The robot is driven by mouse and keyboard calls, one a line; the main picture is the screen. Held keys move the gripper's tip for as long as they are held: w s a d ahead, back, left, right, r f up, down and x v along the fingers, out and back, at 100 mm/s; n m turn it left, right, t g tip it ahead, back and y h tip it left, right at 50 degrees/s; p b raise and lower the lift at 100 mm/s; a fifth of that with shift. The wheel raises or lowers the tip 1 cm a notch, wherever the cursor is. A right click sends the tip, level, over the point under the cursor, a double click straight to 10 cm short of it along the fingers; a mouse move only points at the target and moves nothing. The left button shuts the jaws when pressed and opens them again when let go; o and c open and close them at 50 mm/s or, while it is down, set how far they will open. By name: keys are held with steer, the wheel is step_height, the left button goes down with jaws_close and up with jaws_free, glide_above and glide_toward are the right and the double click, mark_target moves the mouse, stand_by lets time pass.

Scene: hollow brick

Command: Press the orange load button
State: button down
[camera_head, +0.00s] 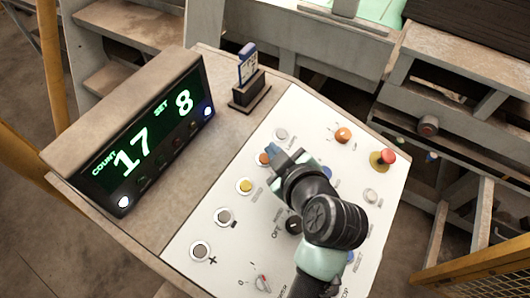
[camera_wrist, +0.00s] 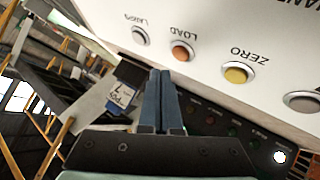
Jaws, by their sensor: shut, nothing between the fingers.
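The orange load button (camera_wrist: 181,51) sits on the white control panel, with the word LOAD beside it in the wrist view. In the head view the load button (camera_head: 263,159) is partly covered by my gripper (camera_head: 272,150). My gripper is shut and empty, and it also shows in the wrist view (camera_wrist: 160,72). There its blue fingertips appear just below and left of the button. I cannot tell whether they touch the panel.
The yellow zero button (camera_wrist: 237,73) and the grey lamps button (camera_wrist: 140,36) flank the load button. A second orange button (camera_head: 343,135) and a red mushroom button (camera_head: 387,156) are farther right. A display (camera_head: 150,140) reads count 17, set 8. A small card holder (camera_head: 249,88) stands behind.

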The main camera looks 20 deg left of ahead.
steer(key=shift+s+d+r+p, duration=0.1)
steer(key=shift+d+r+p, duration=0.15)
steer(key=shift+r+p, duration=0.45)
steer(key=shift+d+r+p, duration=0.25)
steer(key=shift+r, duration=0.75)
